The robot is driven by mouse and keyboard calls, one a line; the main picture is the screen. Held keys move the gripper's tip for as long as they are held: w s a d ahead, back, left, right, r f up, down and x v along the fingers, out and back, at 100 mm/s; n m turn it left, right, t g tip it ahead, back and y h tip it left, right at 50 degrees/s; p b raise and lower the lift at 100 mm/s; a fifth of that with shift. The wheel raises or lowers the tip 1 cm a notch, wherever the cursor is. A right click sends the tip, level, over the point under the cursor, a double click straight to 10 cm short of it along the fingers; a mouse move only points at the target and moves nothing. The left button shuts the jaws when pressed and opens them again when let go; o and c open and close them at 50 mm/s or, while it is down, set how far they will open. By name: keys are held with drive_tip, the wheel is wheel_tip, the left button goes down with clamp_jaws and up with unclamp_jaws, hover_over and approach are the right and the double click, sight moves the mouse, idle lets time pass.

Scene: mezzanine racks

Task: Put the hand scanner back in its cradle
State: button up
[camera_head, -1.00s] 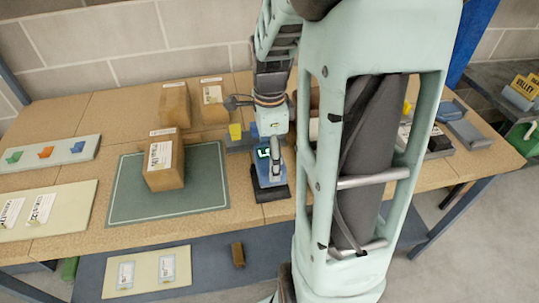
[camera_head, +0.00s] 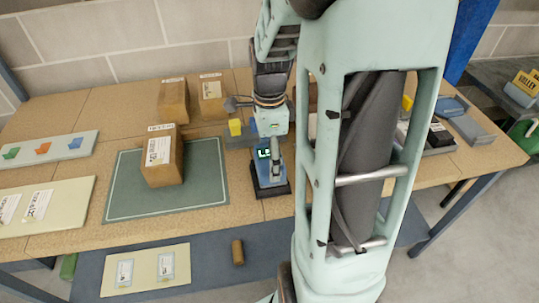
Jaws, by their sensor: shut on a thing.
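The hand scanner appears to be the blue device with a lit green display (camera_head: 264,154), upright beneath my wrist. My gripper (camera_head: 275,159) points down and is shut on it; the fingers are small and partly hidden. A low black base (camera_head: 273,192), apparently the cradle, lies on the table at the scanner's foot, right of the green mat. The scanner's lower end overlaps this base in the picture. Whether it is fully seated or slightly above cannot be told.
A carton (camera_head: 162,160) stands on the green mat (camera_head: 205,192). More cartons (camera_head: 212,101) stand behind. Small yellow and blue-grey items (camera_head: 236,127) sit just left of my wrist. Pale boards (camera_head: 45,215) lie at left. My arm hides the table's centre right.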

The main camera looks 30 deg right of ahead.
drive_tip(key=shift+f, duration=0.1)
idle(0.3)
drive_tip(key=o, duration=1.5)
drive_tip(key=shift+c, duration=0.2)
